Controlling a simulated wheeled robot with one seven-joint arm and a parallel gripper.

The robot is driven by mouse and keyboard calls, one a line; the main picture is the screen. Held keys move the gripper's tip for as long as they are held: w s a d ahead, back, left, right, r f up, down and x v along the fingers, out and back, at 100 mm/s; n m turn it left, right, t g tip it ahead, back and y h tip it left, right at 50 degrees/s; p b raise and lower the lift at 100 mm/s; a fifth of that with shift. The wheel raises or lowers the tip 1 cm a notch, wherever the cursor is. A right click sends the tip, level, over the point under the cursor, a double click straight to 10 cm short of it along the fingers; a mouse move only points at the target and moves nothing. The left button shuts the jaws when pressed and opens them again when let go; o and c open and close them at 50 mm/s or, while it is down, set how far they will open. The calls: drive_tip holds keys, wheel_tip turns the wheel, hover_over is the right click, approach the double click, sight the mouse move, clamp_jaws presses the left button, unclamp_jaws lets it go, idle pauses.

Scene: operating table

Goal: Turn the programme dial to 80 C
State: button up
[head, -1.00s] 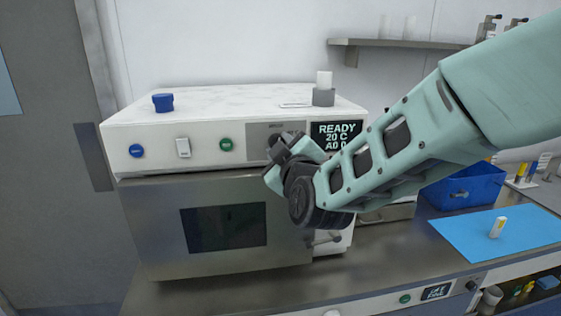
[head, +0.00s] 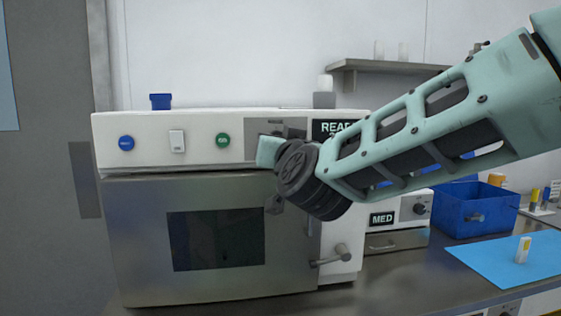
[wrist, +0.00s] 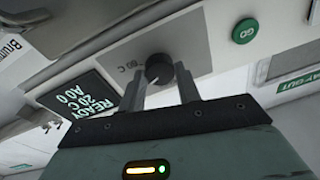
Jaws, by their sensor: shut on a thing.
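The programme dial (wrist: 158,69) is a dark round knob on the grey panel (wrist: 190,40) of the white machine. In the wrist view an "80 C" mark (wrist: 128,69) is printed beside it. My gripper (wrist: 159,80) is shut on the dial, one finger on each side. In the head view my gripper (head: 268,152) is against the panel and hides the dial. I cannot tell which way the dial points. The display (wrist: 78,104) reads READY, 20 C, A0 0; in the head view my arm covers part of it.
A green GO button (wrist: 244,31), a white switch (head: 177,141) and a blue button (head: 126,143) share the front. The steel door (head: 140,240) below is closed. A smaller machine marked MED (head: 400,211), a blue bin (head: 475,212) and a blue mat (head: 490,262) stand to the right.

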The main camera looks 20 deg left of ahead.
drive_tip(key=m+h+b, duration=0.1)
drive_tip(key=m+b, duration=0.2)
drive_tip(key=m, duration=0.2)
drive_tip(key=m+t+b, duration=0.1)
drive_tip(key=m+b, duration=0.2)
drive_tip(key=m, duration=0.3)
drive_tip(key=shift+m+h+b, duration=0.3)
drive_tip(key=shift+h+b, duration=0.1)
drive_tip(key=shift+m, duration=0.3)
drive_tip(key=o, duration=1)
drive_tip(key=b+v, duration=0.3)
drive_tip(key=v, duration=1.4)
drive_tip(key=shift+s+d, duration=0.1)
drive_tip(key=shift+s, duration=0.15)
